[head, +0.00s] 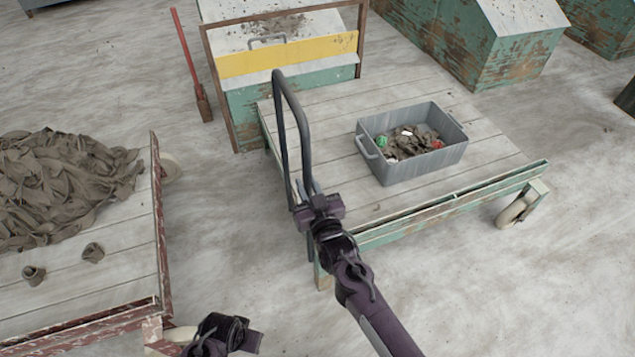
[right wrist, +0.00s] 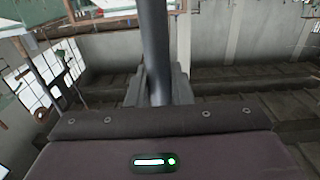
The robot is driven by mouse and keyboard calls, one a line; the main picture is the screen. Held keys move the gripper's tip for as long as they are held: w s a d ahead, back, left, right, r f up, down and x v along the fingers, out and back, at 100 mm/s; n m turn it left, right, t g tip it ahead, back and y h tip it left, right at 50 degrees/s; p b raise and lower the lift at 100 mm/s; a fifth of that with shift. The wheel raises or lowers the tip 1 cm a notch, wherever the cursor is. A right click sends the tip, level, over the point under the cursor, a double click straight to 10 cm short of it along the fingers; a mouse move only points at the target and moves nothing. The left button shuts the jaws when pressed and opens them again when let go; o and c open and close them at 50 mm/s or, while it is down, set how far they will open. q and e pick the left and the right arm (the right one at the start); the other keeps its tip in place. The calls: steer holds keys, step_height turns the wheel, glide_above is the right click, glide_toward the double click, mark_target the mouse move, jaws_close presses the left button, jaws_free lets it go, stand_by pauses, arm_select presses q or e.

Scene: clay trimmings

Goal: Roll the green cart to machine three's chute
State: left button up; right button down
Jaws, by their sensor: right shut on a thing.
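The green cart (head: 390,232) stands right of centre in the head view, with a plank deck, worn green edges and a dark tubular push handle (head: 301,120) at its left end. My right gripper (head: 308,192) is shut on the near upright of that handle. The same dark bar stands between the fingers in the right wrist view (right wrist: 155,45). My left gripper (head: 250,340) is low in the head view, away from the cart; its fingers are too unclear to judge. A green and white machine with a yellow band (head: 290,58) stands just behind the cart; I see no number on it.
A grey bin (head: 425,165) of scraps sits on the green cart. A red-edged cart (head: 158,230) with a clay heap (head: 50,185) stands left. A red-handled tool (head: 190,62) is upright by the machine. Bare floor lies between the carts and at lower right.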

steer(key=shift+s+a, duration=0.35)
steer(key=shift+a, duration=0.6)
steer(key=shift+s+a, duration=0.35)
steer(key=shift+a, duration=0.55)
steer(key=shift+s+a, duration=0.35)
steer(key=shift+a, duration=0.6)
steer(key=shift+f, duration=0.1)
